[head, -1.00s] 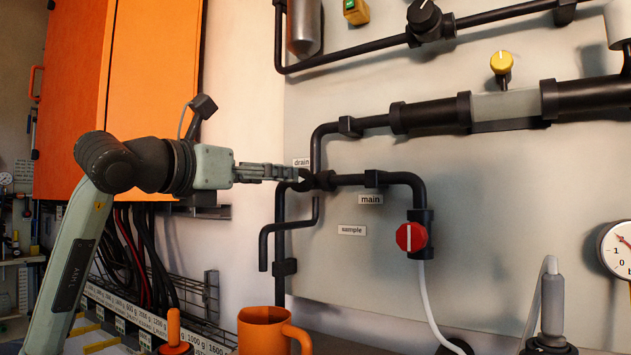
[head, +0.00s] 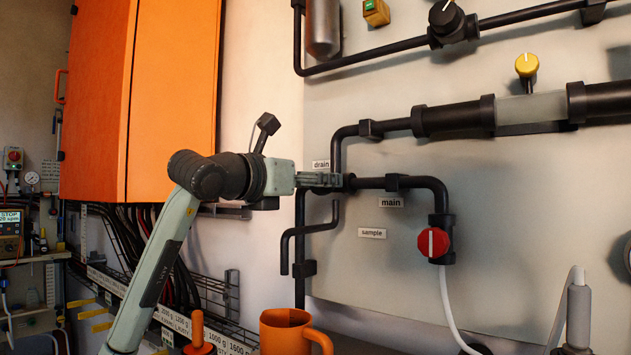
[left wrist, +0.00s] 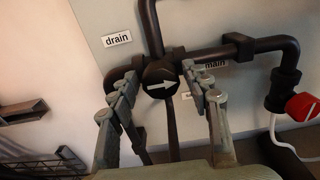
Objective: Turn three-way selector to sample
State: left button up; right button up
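The three-way selector is a round black knob (left wrist: 160,84) with a white arrow, seen in the left wrist view at a pipe junction. Its arrow points right, towards the main side. My left gripper (left wrist: 160,73) is open, with one finger on each side of the knob; I cannot tell if they touch it. In the head view my left gripper (head: 338,181) reaches in from the left and hides most of the selector. The labels are drain (head: 321,164) above, main (head: 390,203) to the right and sample (head: 372,233) below. My right gripper is not in view.
A red valve knob (head: 433,243) sits on the pipe to the right, with a white hose below. An orange mug (head: 285,333) stands below the pipes. An orange cabinet (head: 165,100) hangs at the left. A yellow knob (head: 526,65) is on the upper right.

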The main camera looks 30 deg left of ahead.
pick_arm(q)
jog(key=c, duration=0.8)
jog(key=shift+m, duration=0.4)
jog(key=m, duration=0.3)
jog(key=shift+m, duration=0.4)
jog(key=m, duration=0.4)
jog(key=shift+d+m, duration=0.15)
jog(key=shift+m, duration=0.25)
jog(key=m, duration=0.4)
jog(key=shift+f, duration=0.1)
jog(key=shift+d+f+m, duration=0.1)
jog(key=shift+m, duration=2)
